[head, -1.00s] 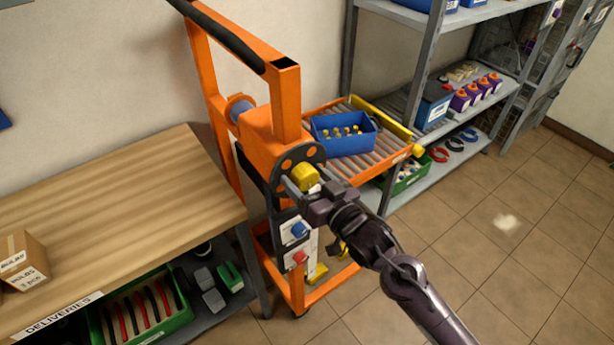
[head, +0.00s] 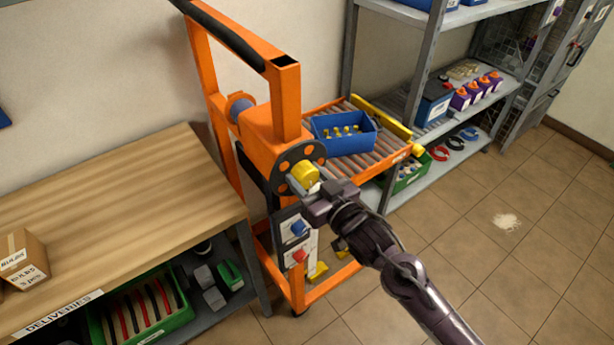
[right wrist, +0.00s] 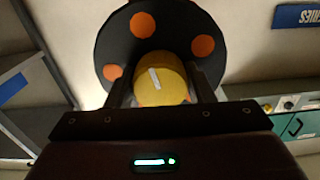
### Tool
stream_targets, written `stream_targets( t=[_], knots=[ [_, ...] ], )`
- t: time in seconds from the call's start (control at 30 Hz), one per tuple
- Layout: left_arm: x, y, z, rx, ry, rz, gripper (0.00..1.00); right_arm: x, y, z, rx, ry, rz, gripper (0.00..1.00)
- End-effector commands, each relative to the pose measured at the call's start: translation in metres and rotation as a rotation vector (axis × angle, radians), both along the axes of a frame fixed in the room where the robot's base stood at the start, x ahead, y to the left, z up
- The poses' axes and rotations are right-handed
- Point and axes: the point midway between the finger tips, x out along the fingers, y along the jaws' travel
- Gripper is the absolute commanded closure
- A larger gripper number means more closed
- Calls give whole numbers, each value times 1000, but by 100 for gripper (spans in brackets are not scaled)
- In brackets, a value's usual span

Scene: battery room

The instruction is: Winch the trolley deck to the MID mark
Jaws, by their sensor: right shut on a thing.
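The orange trolley (head: 286,95) stands between the bench and the shelf rack. Its roller deck (head: 375,160) carries a blue bin (head: 343,133) with small yellow-topped items. A dark winch wheel (head: 287,160) with orange spots is on the trolley's side and bears a yellow knob (head: 305,174). My right gripper (head: 303,182) is shut on the yellow knob. In the right wrist view the knob (right wrist: 163,82) sits between the two fingers, with the wheel (right wrist: 125,42) behind it. A panel with a blue button (head: 298,229) and a red button (head: 299,256) is below. No MID mark is readable. My left gripper is out of view.
A wooden bench (head: 110,215) labelled DELIVERIES is at left, with a cardboard box (head: 22,258) on it and a green crate (head: 140,312) below. A grey shelf rack (head: 455,125) stands behind the deck. The tiled floor (head: 510,260) at right is clear except for a pale patch.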

Motion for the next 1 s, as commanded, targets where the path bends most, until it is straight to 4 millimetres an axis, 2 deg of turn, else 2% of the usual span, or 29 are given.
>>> stream_targets(
  t=[0.5,1.0],
  knots=[
    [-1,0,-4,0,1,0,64,0,-1,0,-278,-204,0,75],
    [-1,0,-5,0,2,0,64,0,0,1,-348,-254,0,75]
  ],
)
